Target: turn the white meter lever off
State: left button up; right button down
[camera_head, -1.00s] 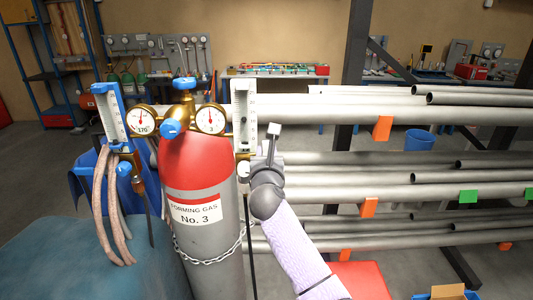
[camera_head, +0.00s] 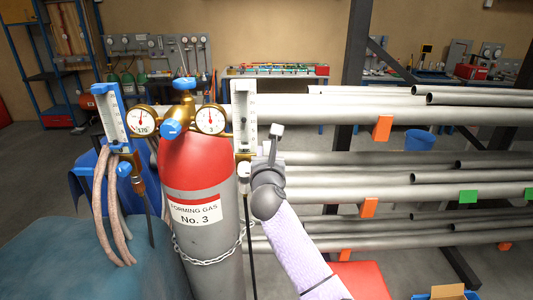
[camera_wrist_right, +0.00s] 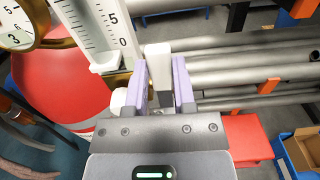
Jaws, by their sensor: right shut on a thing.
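The white meter (camera_head: 243,108) is an upright flow tube with a white frame, to the right of the gas cylinder (camera_head: 197,235). Its lower end with the scale also shows in the wrist view (camera_wrist_right: 92,30). The white lever (camera_wrist_right: 158,62) stands between my right gripper's two lilac fingers, and its end sticks out beyond them. In the head view, the lever's end (camera_head: 277,130) shows just above my right gripper (camera_head: 268,150), which is shut on it beside the meter's foot. The fingers hide the lever's lower part. My left gripper is not in view.
A blue-framed meter (camera_head: 111,112) with hoses stands to the left. Two round gauges (camera_head: 210,119) and a blue knob (camera_head: 171,130) sit between the meters. A chain (camera_head: 208,260) wraps the cylinder. Racked steel pipes (camera_head: 370,195) lie close to the right of my arm.

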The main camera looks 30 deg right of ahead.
jog(key=s+d+f+m+b, duration=0.3)
jog(key=d+f+m, duration=0.2)
jog(key=m, duration=1.2)
jog(key=shift+f+m, duration=0.3)
jog(key=shift+f, duration=0.45)
jog(key=shift+s+d+b, duration=0.1)
jog(key=shift+b, duration=0.2)
jog(key=shift+c, duration=2.2)
grip_release()
